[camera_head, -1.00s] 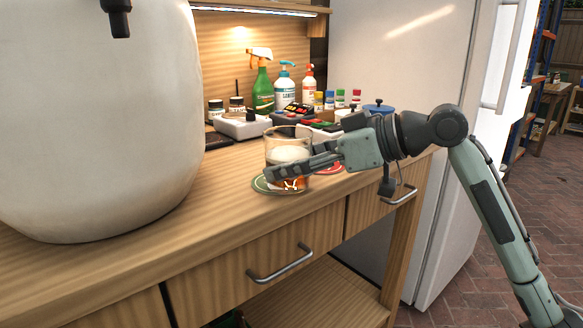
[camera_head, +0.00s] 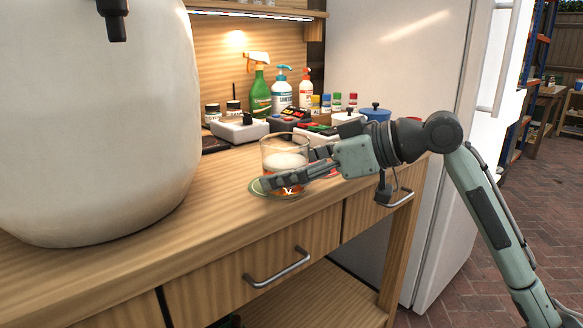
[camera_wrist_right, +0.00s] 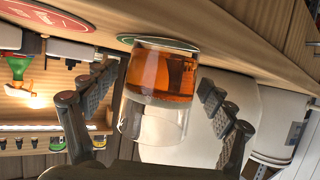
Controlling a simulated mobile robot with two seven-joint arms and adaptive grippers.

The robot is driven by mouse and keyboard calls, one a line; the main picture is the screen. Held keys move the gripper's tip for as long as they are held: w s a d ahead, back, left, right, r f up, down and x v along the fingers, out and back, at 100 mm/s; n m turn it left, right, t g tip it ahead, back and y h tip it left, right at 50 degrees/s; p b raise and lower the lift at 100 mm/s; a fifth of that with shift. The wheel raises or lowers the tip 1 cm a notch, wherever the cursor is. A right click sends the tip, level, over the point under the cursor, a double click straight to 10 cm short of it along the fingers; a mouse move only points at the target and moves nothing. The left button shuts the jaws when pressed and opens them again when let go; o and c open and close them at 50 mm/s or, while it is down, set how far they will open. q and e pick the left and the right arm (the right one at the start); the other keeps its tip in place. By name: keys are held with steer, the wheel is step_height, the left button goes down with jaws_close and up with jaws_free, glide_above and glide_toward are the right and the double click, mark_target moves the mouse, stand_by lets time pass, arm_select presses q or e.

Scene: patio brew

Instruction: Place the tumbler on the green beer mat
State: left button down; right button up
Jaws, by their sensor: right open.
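The tumbler (camera_head: 284,161) is clear glass with amber drink and a pale foam layer. It stands upright on the green beer mat (camera_head: 256,189), whose rim shows at its left and front. In the right wrist view the tumbler (camera_wrist_right: 160,85) appears upside down, and a sliver of the green mat (camera_wrist_right: 125,38) shows beside its base. My right gripper (camera_head: 308,168) is open, with one finger on each side of the tumbler. In the wrist view gaps show between the fingers and the glass. The near finger hides part of the lower glass. My left gripper is out of view.
A red mat (camera_wrist_right: 45,15) lies close by on the wooden counter. A large pale vessel (camera_head: 95,130) stands at left. Spray and pump bottles (camera_head: 281,95), a scale-like box (camera_head: 238,130) and a blue pot (camera_head: 376,113) stand behind. The front counter edge is near.

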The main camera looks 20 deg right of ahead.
mark_target(307, 164)
steer(key=shift+r, duration=0.15)
steer(key=shift+s+d+r, duration=0.1)
steer(key=shift+s+d, duration=0.1)
steer(key=shift+d, duration=0.1)
steer(key=v, duration=0.5)
steer(key=shift+s+d, duration=0.1)
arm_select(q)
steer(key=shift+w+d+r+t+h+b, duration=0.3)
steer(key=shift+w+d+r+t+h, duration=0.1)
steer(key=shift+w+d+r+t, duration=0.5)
arm_select(e)
steer(key=v, duration=0.6)
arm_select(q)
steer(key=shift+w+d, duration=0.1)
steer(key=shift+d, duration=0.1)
arm_select(e)
steer(key=shift+s, duration=0.15)
